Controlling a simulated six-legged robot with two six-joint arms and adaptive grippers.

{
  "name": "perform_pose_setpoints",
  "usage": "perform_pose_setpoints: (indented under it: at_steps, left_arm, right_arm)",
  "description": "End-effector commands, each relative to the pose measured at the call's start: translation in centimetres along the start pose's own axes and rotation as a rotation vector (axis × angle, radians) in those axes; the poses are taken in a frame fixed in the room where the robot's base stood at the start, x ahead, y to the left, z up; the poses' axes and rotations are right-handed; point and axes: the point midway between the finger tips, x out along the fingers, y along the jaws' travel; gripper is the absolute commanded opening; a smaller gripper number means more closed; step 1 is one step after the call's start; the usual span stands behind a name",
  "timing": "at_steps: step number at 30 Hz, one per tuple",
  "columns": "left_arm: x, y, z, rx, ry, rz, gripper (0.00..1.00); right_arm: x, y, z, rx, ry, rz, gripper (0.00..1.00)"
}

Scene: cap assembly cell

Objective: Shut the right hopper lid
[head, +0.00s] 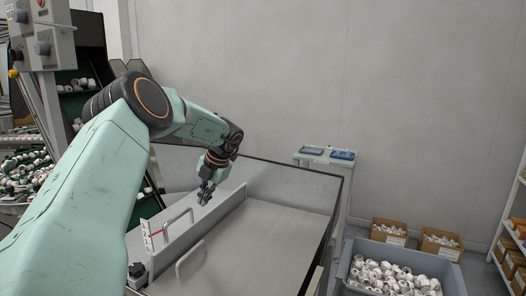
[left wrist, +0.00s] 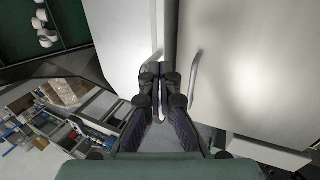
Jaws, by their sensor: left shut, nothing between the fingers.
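My left gripper (head: 205,197) is shut and empty, pointing down over the far end of the seam between two grey hopper panels. It also shows in the left wrist view (left wrist: 161,85), its fingers together over that seam. The right hopper lid (head: 268,236) is a broad grey panel that looks flat, with a bar handle (head: 190,258) near its left edge. That handle also shows in the left wrist view (left wrist: 195,75). Left of it is a narrower panel (head: 160,238) with another handle (head: 178,220). I cannot tell whether the fingers touch a panel. My right gripper is out of view.
A black-framed clear guard (head: 292,185) edges the hopper at the back and right. A small stand (head: 325,157) with tablets is behind it. A grey tub (head: 356,274) of white fittings and cardboard boxes (head: 389,232) are on the right. A control box (head: 42,47) is upper left.

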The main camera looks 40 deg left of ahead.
Motion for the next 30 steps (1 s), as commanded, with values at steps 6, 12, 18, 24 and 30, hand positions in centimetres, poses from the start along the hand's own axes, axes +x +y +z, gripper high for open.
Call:
perform_pose_setpoints:
  at_steps: [6,12,18,24,30]
  left_arm:
    - [4.1,-0.3,0.0,0.003,0.001,-0.044,0.0]
    - [5.8,-0.4,0.1,0.002,0.001,-0.043,0.0]
    - [6.2,-0.4,0.1,0.003,0.0,-0.043,0.0]
    - [6.2,-0.3,0.1,0.003,0.0,-0.043,0.0]
    - [6.2,-0.2,0.1,0.003,0.001,-0.042,0.0]
  right_arm:
    - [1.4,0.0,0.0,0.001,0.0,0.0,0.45]
    - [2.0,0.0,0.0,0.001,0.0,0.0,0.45]
    - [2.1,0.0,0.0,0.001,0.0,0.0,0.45]
    - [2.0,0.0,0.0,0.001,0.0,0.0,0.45]
    - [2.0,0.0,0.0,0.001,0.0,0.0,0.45]
